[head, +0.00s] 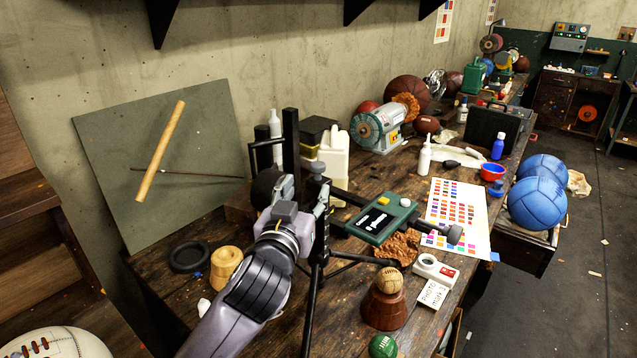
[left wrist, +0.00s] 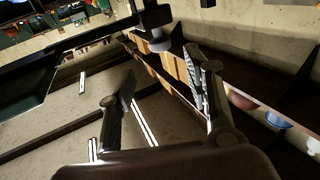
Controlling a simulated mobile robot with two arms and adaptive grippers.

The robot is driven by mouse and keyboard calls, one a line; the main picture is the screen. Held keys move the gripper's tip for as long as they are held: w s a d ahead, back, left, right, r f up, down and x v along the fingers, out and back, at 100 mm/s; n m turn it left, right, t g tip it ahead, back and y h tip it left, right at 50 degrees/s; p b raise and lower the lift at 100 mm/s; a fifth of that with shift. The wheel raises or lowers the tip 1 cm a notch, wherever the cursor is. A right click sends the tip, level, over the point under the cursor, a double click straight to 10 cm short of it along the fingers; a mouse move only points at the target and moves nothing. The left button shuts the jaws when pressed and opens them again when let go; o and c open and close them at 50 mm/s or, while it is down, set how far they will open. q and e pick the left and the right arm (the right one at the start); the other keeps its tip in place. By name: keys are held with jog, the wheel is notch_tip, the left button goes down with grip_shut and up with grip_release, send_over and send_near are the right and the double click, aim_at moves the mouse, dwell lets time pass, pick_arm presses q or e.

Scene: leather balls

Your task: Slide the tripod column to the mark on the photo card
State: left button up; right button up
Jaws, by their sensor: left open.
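The black tripod (head: 321,240) stands on the workbench with spread legs. Its dark column (head: 418,224) reaches right, low over the bench, ending in a round knob. The white photo card (head: 433,294) with handwriting lies right of the tripod, against a white and red box. My right gripper is out of view.
A green device (head: 382,220) lies behind the column. A colour chart (head: 458,210) lies to the right. A white jug (head: 334,160) and a grinder (head: 378,132) stand behind.

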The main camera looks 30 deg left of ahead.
aim_at(316, 169)
pick_arm(q)
jog(key=p+x, duration=0.3)
jog(key=x, duration=0.7)
jog(key=shift+a, duration=0.15)
jog(key=shift+w+a, duration=0.1)
jog(key=shift+w, duration=0.35)
grip_shut()
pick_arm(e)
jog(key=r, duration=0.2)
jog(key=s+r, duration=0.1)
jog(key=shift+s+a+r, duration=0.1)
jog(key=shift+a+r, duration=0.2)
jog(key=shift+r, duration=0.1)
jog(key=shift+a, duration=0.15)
